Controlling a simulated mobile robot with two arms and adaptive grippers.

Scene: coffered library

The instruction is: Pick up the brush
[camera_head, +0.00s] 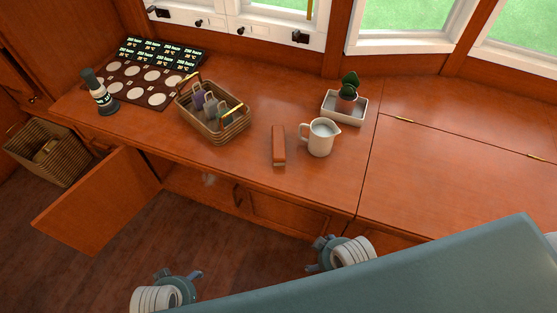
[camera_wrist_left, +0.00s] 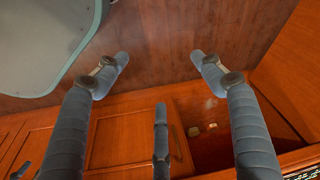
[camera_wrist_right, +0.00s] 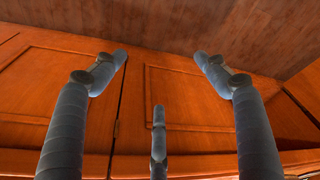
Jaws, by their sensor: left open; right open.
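An oblong orange-brown block (camera_head: 278,145) lies on the wooden counter in the head view, left of the white pitcher. It may be the brush, but I see no bristles and cannot be sure. My right gripper (camera_head: 322,252) is below the counter's front edge in the picture, lower right of the block, apart from it. My left gripper (camera_head: 190,278) is further left and lower, over the floor. In the left wrist view the left fingers (camera_wrist_left: 160,57) are spread and empty. In the right wrist view the right fingers (camera_wrist_right: 160,57) are spread and empty before cabinet doors.
A white pitcher (camera_head: 320,137) stands close beside the block. A wicker basket (camera_head: 222,131) with items, a dark bottle (camera_head: 100,96) and a potted plant in a white tray (camera_head: 342,113) share the counter (camera_head: 235,165). A cabinet door (camera_head: 100,205) hangs open at left.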

